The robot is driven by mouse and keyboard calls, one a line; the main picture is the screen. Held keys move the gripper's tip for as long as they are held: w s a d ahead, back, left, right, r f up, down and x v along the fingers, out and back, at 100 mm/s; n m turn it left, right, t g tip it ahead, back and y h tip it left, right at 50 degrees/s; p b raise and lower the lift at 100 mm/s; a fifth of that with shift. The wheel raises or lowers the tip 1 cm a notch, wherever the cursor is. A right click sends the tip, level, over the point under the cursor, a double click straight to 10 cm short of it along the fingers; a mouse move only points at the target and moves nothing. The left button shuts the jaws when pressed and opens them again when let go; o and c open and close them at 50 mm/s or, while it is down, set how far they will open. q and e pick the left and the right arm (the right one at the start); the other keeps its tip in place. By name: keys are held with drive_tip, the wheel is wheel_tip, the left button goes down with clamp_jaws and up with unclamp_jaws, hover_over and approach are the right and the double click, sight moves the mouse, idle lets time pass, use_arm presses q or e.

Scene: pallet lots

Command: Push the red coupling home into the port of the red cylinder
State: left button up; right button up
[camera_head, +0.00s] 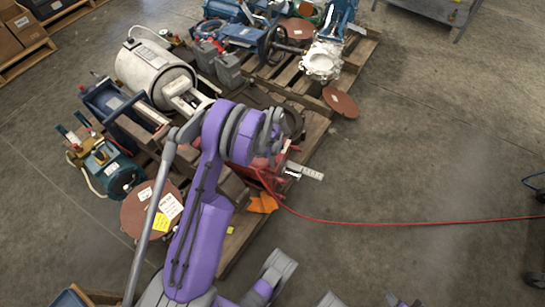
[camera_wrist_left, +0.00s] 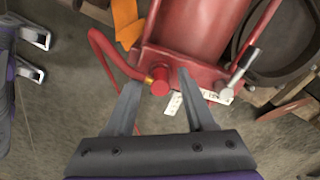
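The red cylinder (camera_wrist_left: 195,30) lies at the top of the left wrist view. In the head view my left arm partly covers it (camera_head: 268,177). The red coupling (camera_wrist_left: 161,83), a short round piece with a brass fitting on its left side, stands at the cylinder's base end. The port is hidden behind it, so I cannot tell how deep it sits. My left gripper (camera_wrist_left: 160,82) is open, its fingers on either side of the coupling with visible gaps. My right gripper (camera_wrist_left: 38,56) shows at the left edge, its fingers apart and empty.
A red hose (camera_head: 400,222) runs from the cylinder across the floor to the right. A metal lever (camera_wrist_left: 240,70), a white tag (camera_wrist_left: 174,103) and an orange cloth (camera_wrist_left: 126,22) are close by. The pallet holds a motor (camera_head: 112,170) and a white tank (camera_head: 152,72).

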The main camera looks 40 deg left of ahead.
use_arm(q)
drive_tip(key=shift+r, duration=0.1)
wheel_tip(320, 180, up, 11)
drive_tip(key=p, duration=0.3)
drive_tip(key=shift+f, duration=0.2)
drive_tip(key=shift+a, duration=0.1)
idle(0.3)
